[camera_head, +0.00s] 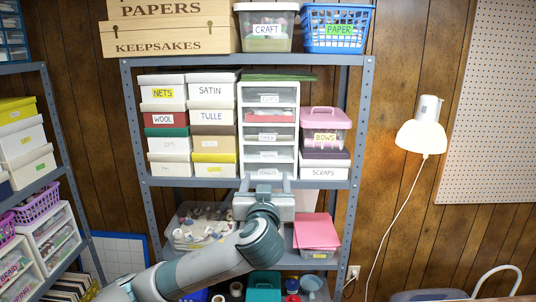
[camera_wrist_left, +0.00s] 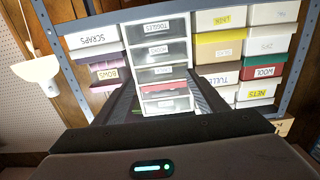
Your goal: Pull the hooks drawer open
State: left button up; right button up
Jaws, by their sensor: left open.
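A white drawer tower (camera_head: 240,125) with clear-fronted drawers stands in the middle of the shelf; it shows upside down in the left wrist view (camera_wrist_left: 189,50). The bottom drawer (camera_wrist_left: 157,28) reads TOGGLES. The drawer just above it (camera_wrist_left: 160,50) has a small label that seems to read HOOKS; in the head view that drawer (camera_head: 267,156) looks shut. My left gripper (camera_head: 266,181) is open and empty, fingers pointing at the tower's lower front. In the wrist view its fingers (camera_wrist_left: 163,92) lie either side of the drawer column. Contact cannot be told. My right gripper is out of view.
White labelled boxes (camera_head: 210,117) stand left of the tower. A pink-lidded BOWS bin (camera_head: 325,121) and a SCRAPS box (camera_head: 323,173) stand right. Below are a clear bin of spools (camera_head: 199,240) and pink sheets (camera_head: 316,231). A lamp (camera_head: 418,137) hangs at right.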

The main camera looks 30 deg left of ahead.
pick_arm(q)
jog(key=shift+w, duration=0.15)
jog(key=p, duration=0.7)
send_near(268, 151)
jog(key=x, duration=0.5)
jog(key=shift+w, duration=0.1)
jog(key=shift+x, duration=0.9)
jog(key=shift+f, duration=0.15)
jog(key=c, duration=1.5)
jog(key=shift+d, duration=0.1)
